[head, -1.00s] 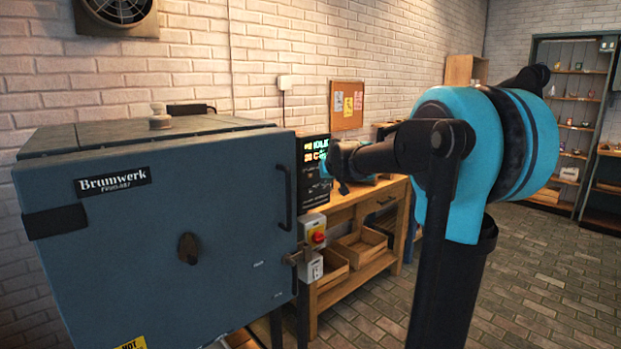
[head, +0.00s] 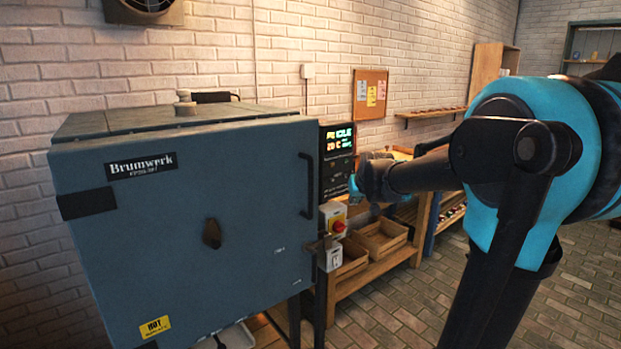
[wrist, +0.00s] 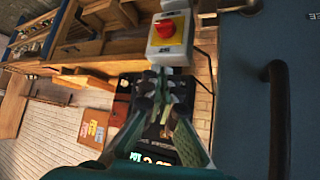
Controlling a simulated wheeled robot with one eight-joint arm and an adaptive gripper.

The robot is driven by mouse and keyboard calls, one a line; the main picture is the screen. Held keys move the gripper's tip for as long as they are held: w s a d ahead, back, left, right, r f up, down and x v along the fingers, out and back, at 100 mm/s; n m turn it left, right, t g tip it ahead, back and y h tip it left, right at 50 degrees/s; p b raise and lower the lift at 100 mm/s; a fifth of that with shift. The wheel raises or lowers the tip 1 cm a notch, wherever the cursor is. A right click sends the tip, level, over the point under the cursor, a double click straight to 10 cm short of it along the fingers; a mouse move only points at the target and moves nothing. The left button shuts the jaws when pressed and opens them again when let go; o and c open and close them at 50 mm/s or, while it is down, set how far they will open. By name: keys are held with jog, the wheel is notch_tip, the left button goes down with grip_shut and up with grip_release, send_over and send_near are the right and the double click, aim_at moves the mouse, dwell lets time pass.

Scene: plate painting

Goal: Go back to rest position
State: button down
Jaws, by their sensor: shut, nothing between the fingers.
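My arm, black and turquoise, reaches in from the right in the head view. Its end is near the kiln's right side, in front of the wooden bench; the fingers are hard to make out there. In the wrist view my gripper (wrist: 163,82) is shut and empty. It shows in front of the black display panel and below the red button box (wrist: 169,36) in the picture. The blue-grey kiln (head: 130,235), labelled Brumwerk, has its door shut. Its display (head: 337,150) reads IDLE.
The kiln's door handle (head: 308,185) juts out near my gripper, and it also shows in the wrist view (wrist: 276,115). A wooden bench (head: 385,275) with wooden trays stands behind. A pin board (head: 370,94) hangs on the brick wall. Floor (head: 400,310) shows between kiln and arm.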

jog(key=s+f+g, duration=0.1)
jog(key=s+f, duration=0.6)
jog(key=s, duration=0.3)
jog(key=s+d+f+g, duration=0.1)
jog(key=s+f+g, duration=0.1)
jog(key=s+f, duration=0.6)
jog(key=s+d+f+m+g, duration=0.1)
jog(key=s+f+g, duration=0.1)
jog(key=s+f, duration=0.5)
jog(key=s, duration=0.6)
jog(key=shift+s+d+f+h, duration=0.2)
jog(key=shift+s+f+h, duration=0.1)
jog(key=shift+s+h, duration=0.1)
